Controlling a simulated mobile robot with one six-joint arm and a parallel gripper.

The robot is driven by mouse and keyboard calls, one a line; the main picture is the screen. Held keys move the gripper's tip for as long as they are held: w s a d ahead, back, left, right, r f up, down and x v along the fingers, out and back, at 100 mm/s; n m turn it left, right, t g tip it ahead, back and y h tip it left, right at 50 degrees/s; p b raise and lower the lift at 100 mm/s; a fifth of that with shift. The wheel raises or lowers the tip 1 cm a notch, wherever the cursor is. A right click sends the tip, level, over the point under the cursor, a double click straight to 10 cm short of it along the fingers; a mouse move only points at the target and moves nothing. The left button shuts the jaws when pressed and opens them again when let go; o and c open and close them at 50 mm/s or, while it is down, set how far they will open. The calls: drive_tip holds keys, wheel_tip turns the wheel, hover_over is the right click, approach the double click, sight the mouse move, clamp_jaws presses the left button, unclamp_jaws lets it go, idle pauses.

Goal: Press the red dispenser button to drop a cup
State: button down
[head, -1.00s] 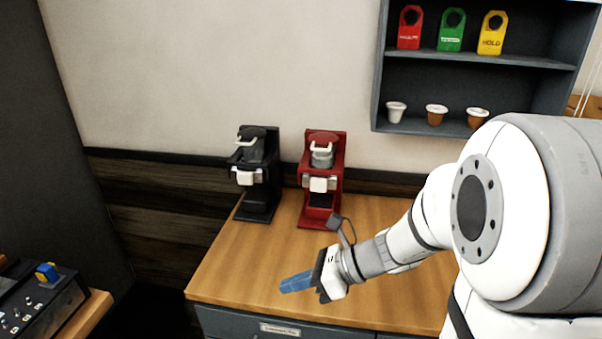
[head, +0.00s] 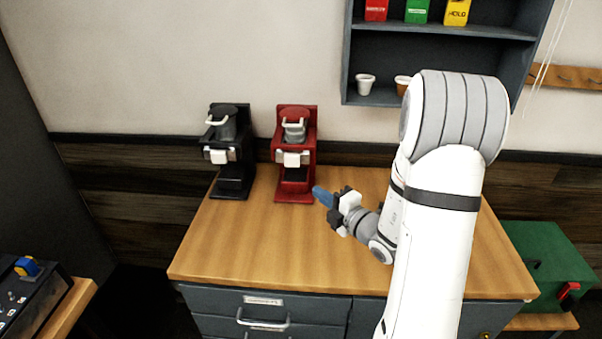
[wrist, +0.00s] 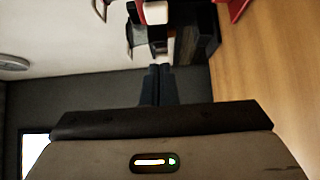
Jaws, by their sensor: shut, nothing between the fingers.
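I cannot make out a cup dispenser with a red button in either view. The red brewer (head: 295,185) stands on the wooden counter in the head view, with a white lever at its top and a pale block on its front. The black brewer (head: 233,172) stands to its left. My gripper (head: 318,192) is shut and empty, its blue fingers above the counter just right of the red brewer's base in the picture. In the wrist view the shut fingers (wrist: 158,72) point toward the black brewer (wrist: 205,35), and a bit of the red brewer (wrist: 236,8) shows.
The wooden counter (head: 240,250) is mostly clear. A grey wall shelf (head: 430,62) holds coloured tags and cups. A green box (head: 545,258) with a red switch (head: 569,292) sits at lower right. A dark panel with a blue-and-yellow knob (head: 27,267) is at lower left.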

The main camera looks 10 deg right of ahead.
drive_tip(key=p, duration=0.3)
approach(289, 163)
drive_tip(key=w+a, duration=0.2)
drive_tip(key=a, duration=0.2)
drive_tip(key=shift+w+d+r+p, duration=0.15)
drive_tip(key=shift+w+d, duration=0.1)
drive_tip(key=shift+w, duration=0.3)
drive_tip(key=shift+w+d+p, duration=0.15)
drive_tip(key=shift+w+d, duration=0.1)
drive_tip(key=shift+w, duration=0.3)
drive_tip(key=shift+w+d, duration=0.15)
drive_tip(key=shift+w, duration=0.4)
